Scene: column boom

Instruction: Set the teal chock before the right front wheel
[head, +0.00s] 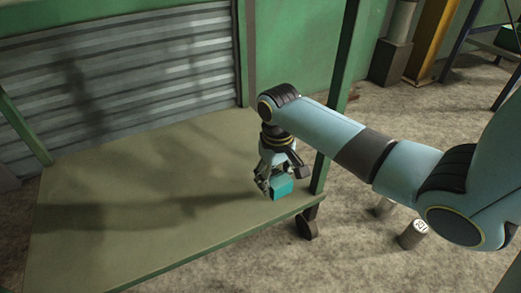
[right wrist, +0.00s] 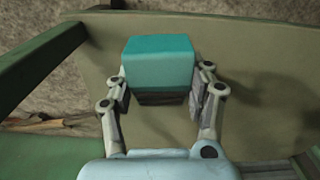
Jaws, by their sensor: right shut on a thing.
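The teal chock (head: 282,188) is a small block at the right front corner of a green platform cart (head: 130,220). My right gripper (head: 274,184) is shut on it from above, and I cannot tell whether the chock rests on the deck or hangs just over it. In the right wrist view the chock (right wrist: 158,62) sits between the two fingers of the right gripper (right wrist: 160,92), with a dark lower part. The right front wheel (head: 306,224) is a dark caster on the floor below the deck's corner, partly hidden. My left gripper is not in view.
A green post (head: 341,85) rises at the cart's right edge, close to my right arm. Short grey cylinders, one with a marked top (head: 414,234), stand on the floor right of the cart. A ribbed metal shutter (head: 120,75) stands behind. The deck is otherwise bare.

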